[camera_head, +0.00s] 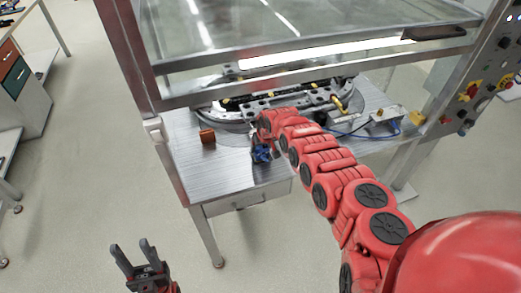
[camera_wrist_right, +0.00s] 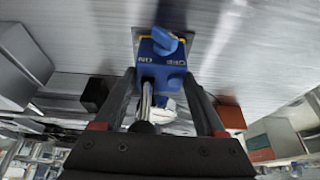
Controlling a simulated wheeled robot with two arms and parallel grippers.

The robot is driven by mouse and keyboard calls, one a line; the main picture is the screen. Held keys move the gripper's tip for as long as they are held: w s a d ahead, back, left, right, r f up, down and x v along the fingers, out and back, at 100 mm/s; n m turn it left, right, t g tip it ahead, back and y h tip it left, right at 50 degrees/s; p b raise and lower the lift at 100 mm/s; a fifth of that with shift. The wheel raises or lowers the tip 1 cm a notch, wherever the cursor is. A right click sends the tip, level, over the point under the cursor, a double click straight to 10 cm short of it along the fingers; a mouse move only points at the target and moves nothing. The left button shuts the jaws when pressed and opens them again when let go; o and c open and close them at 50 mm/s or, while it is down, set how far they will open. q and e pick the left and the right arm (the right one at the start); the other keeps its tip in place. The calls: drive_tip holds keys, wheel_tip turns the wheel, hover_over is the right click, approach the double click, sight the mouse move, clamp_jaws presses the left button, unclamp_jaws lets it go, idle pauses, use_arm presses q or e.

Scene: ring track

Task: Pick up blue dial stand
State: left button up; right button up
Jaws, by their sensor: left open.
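The blue dial stand (camera_head: 262,155) stands near the front edge of the metal table in the head view. In the right wrist view the blue dial stand (camera_wrist_right: 161,68) shows its blue knob and white markings, between the two dark fingers. My right gripper (camera_wrist_right: 161,76) reaches down around it, a finger on each side close to its sides. Whether the fingers press on it cannot be told. In the head view my right arm hides part of this gripper. My left gripper (camera_head: 130,245) is open and empty, low at the left, away from the table.
A small orange block (camera_head: 207,136) sits on the table (camera_head: 228,170) left of the stand. A ring track (camera_head: 290,104) lies behind, under a glass-fronted frame. A grey device with blue cable (camera_head: 383,122) is at the right. A control panel (camera_head: 480,85) stands far right.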

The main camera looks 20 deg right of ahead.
clamp_jaws()
drive_tip(key=shift+w+r, duration=0.1)
drive_tip(key=shift+w, duration=0.05)
idle(0.4)
